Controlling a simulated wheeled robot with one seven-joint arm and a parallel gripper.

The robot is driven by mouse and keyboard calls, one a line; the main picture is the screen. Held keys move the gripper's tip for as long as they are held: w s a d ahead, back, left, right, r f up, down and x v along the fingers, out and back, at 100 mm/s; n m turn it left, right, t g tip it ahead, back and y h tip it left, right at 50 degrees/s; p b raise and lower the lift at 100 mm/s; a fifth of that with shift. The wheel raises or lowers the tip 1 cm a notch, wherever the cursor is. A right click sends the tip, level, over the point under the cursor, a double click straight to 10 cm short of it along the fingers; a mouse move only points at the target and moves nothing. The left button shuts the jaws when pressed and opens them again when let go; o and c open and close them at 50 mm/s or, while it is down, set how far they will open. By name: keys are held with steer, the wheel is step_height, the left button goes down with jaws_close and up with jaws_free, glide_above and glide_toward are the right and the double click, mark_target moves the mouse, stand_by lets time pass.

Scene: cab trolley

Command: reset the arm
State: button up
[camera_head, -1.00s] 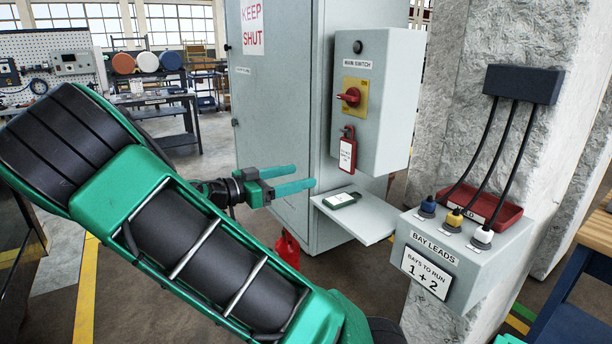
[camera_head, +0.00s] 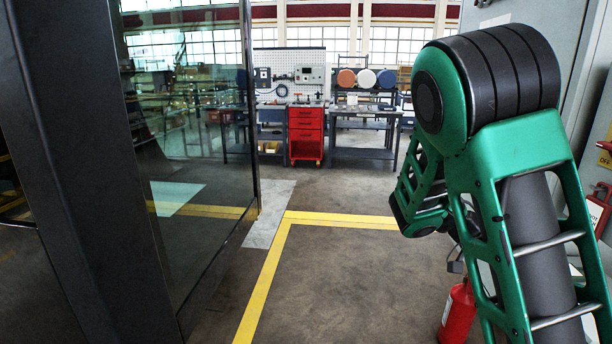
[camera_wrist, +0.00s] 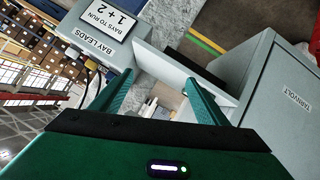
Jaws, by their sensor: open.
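My arm (camera_head: 500,150) is green and black and stands bent at the right of the head view. My gripper is not clearly seen in the head view. In the wrist view my gripper (camera_wrist: 160,95) has its two teal fingers spread apart with nothing between them. Beyond the fingers are the grey box marked BAY LEADS (camera_wrist: 93,42) at upper left and a pale shelf (camera_wrist: 175,68) in the middle. Both look tilted in this view.
A grey cabinet (camera_wrist: 270,85) is at the right of the wrist view. A dark-framed glass panel (camera_head: 190,150) stands at the left of the head view. A red extinguisher-like cylinder (camera_head: 458,315) is beside my arm. Yellow-lined floor (camera_head: 330,270) lies clear in the middle.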

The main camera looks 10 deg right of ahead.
steer(key=s+a+f+n+t+y, duration=0.2)
steer(key=s+a+f+n+y, duration=0.15)
steer(key=s+y, duration=0.35)
steer(key=s+a+r+n+t+y, duration=0.2)
steer(key=s+a+n+t+y, duration=0.1)
steer(key=s+a+n, duration=0.4)
steer(key=s+a, duration=0.1)
steer(key=a, duration=0.2)
steer(key=shift+s+a+r+n+y, duration=0.2)
steer(key=shift+s+r+n+y, duration=0.15)
steer(key=shift+s+r+y, duration=0.05)
steer(key=shift+w+f, duration=0.25)
steer(key=shift+w, duration=0.35)
stand_by(0.9)
